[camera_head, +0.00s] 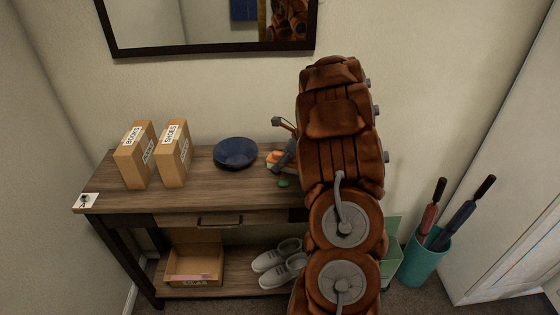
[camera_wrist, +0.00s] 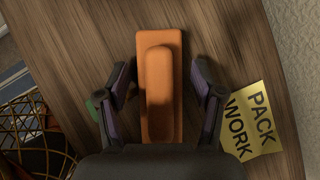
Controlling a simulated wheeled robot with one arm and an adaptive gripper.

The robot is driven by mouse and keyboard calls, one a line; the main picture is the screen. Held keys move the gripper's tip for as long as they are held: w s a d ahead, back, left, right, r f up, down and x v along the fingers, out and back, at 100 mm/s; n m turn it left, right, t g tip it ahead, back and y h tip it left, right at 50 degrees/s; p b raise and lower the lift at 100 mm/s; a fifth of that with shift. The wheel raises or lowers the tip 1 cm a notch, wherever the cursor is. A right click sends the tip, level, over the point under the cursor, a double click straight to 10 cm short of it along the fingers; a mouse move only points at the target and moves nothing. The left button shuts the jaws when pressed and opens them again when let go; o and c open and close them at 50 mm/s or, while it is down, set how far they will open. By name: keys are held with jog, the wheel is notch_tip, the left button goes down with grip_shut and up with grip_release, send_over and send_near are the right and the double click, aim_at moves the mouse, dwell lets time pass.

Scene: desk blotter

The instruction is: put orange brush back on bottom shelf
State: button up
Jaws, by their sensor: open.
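The orange brush (camera_wrist: 158,85) lies on the wooden top of the console table in the wrist view. My gripper (camera_wrist: 160,100) is above it with its two fingers spread, one on each side, and they look apart from it. In the head view the orange brush (camera_head: 274,158) shows partly beside my gripper (camera_head: 284,156), at the table's right part; my arm hides much there. The bottom shelf (camera_head: 235,290) of the table is low down, holding an open cardboard box (camera_head: 195,276) and grey shoes (camera_head: 279,264).
Two cardboard boxes (camera_head: 135,160) and a dark blue bowl (camera_head: 235,152) stand on the tabletop. A yellow note (camera_wrist: 252,120) lies right of the brush. A small green thing (camera_head: 283,183) lies near the front edge. A teal umbrella stand (camera_head: 426,260) is on the floor at right.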

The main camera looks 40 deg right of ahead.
jog(key=shift+r, duration=0.1)
